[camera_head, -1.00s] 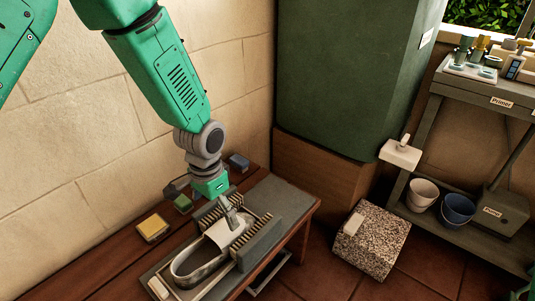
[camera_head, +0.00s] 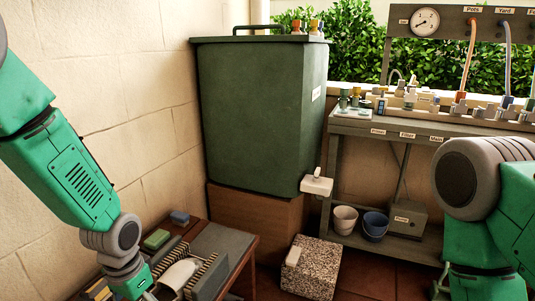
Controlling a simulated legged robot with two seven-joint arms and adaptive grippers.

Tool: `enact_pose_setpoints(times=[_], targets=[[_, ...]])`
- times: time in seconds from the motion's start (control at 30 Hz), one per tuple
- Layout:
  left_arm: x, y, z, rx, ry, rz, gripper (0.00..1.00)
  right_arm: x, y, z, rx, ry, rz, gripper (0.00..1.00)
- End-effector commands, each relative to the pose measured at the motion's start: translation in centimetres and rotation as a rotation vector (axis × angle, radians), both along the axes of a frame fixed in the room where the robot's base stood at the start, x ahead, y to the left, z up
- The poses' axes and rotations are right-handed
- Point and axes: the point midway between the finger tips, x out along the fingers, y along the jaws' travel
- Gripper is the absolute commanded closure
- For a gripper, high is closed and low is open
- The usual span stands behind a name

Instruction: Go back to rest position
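My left arm comes in from the left edge, and its green wrist ends at the bottom of the picture. My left gripper (camera_head: 150,294) is low at the left, beside the grey basin unit, and mostly cut off by the bottom edge. Whether its fingers are open or shut does not show. My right arm fills the lower right corner, large and close. Only a small dark part of what seems to be my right gripper (camera_head: 440,289) shows at the bottom edge, so its state is hidden.
A wooden bench (camera_head: 242,252) carries the grey basin unit (camera_head: 209,278), a green block (camera_head: 156,239) and a blue block (camera_head: 179,217). A green tank (camera_head: 260,115) stands behind. A speckled block (camera_head: 312,268), a white pot (camera_head: 345,219), a blue pot (camera_head: 375,225) and a shelf (camera_head: 410,242) are right.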

Motion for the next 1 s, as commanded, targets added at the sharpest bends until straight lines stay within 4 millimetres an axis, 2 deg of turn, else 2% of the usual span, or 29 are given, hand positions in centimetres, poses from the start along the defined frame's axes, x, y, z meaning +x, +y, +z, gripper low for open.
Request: enact_pose_setpoints(times=[0.03,0.17,0.37,0.57,0.7,0.8,0.97,1.0], targets=[[-0.9,0.0,-1.0,-0.003,0.01,0.008,0.02,0.0,0.0,0.0,0.0,-0.001,0.0,0.6],[-2.3,-0.2,-3.0,-0.015,0.009,0.034,0.02,0.1,0.0,0.0,0.0,-0.003,0.0,0.6],[-5.9,-0.3,-6.6,-0.031,0.006,0.088,0.02,0.1,0.0,0.0,0.0,-0.002,0.0,0.6],[-11.2,0.0,-10.5,-0.04,0.0,0.169,0.02,0.1,0.0,0.0,0.0,-0.002,0.0,0.6],[-15.8,0.5,-12.8,-0.036,-0.007,0.234,0.02,0.1,0.0,0.0,0.0,-0.002,0.0,0.6],[-19.4,1.0,-13.9,-0.024,-0.016,0.282,0.02,0.1,0.0,0.0,0.0,-0.002,0.0,0.6],[-24.9,2.1,-14.4,0.004,-0.036,0.351,0.02,0.1,0.0,0.0,0.0,-0.002,0.0,0.6],[-24.1,2.1,-12.9,0.0,-0.049,0.351,0.02,0.0,0.0,1.5,0.0,-0.001,0.0,0.6]])
